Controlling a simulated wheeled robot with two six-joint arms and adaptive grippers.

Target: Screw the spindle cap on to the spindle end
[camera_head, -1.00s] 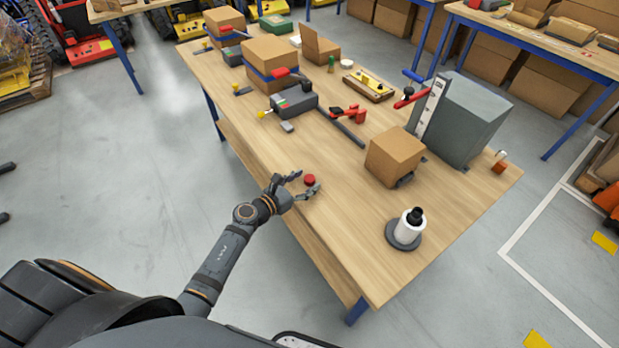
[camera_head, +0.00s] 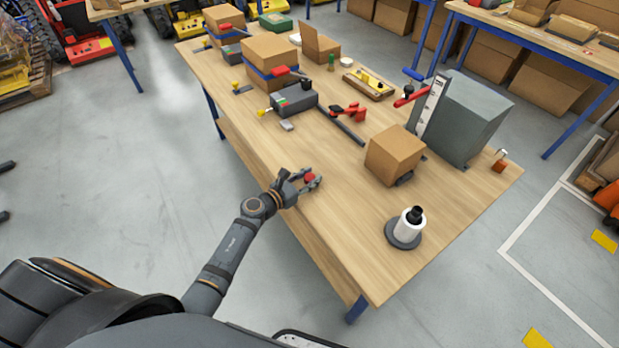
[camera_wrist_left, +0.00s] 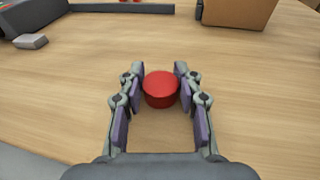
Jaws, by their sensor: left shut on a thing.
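The red spindle cap (camera_head: 310,177) is at the front left edge area of the wooden table. My left gripper (camera_head: 311,179) is shut on it, with a finger on each side. In the left wrist view the red cap (camera_wrist_left: 160,89) sits between the two fingertips (camera_wrist_left: 161,85), low over or on the wood; I cannot tell which. My right gripper is not in view.
A cardboard box (camera_head: 394,155) stands behind the spindle, beside a large grey block (camera_head: 470,120). A dark tool with a red handle (camera_head: 348,113) lies farther back on the table (camera_head: 350,230). The wood between cap and spindle is clear.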

